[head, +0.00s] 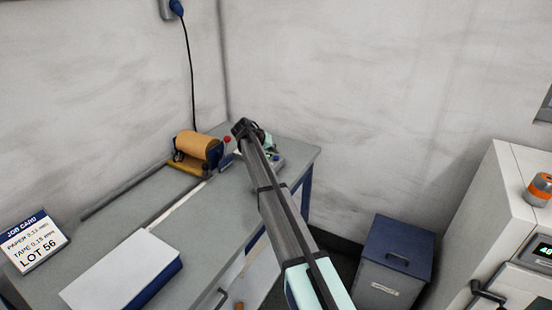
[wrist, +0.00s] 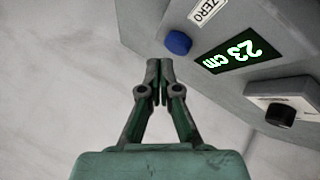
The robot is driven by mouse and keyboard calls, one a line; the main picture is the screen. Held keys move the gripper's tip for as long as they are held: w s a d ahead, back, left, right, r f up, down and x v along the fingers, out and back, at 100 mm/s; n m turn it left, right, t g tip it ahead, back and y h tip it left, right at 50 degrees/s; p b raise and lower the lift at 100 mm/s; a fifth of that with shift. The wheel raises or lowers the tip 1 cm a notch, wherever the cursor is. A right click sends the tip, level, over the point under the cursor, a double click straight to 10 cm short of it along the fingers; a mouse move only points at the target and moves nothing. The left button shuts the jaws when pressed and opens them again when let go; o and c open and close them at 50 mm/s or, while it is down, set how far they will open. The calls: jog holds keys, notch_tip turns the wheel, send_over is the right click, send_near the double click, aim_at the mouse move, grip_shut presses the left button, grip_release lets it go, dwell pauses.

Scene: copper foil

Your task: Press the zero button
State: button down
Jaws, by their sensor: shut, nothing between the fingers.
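The zero button is a round blue button (wrist: 178,43) on a grey panel, under a white label reading ZERO (wrist: 207,10), in the wrist view. A green display (wrist: 238,50) beside it reads 23 cm, upside down in this view. My gripper (wrist: 153,64) is shut and empty, its fingertips close to the button's lower left in the picture. I cannot tell whether they touch the panel. In the head view my arm reaches to the far end of the bench, and my gripper (head: 262,137) is there, largely hiding the grey device (head: 279,162).
A black knob (wrist: 280,115) sticks out from the device. On the bench (head: 200,217) are a roll of brown paper (head: 198,147), a job card (head: 33,241) and a white-topped block (head: 125,272).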

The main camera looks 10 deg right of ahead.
aim_at(275, 157)
jog(key=shift+f, duration=0.2)
dwell(0.6)
jog(key=shift+f+b, duration=0.25)
jog(key=shift+b, duration=0.15)
jog(key=shift+f+b, duration=0.3)
jog(key=shift+f, duration=0.2)
dwell(0.7)
jog(key=shift+r, duration=0.95)
jog(key=shift+r+p, duration=0.1)
jog(key=shift+p, duration=0.2)
jog(key=shift+r+p, duration=0.6)
jog(key=shift+r, duration=1.8)
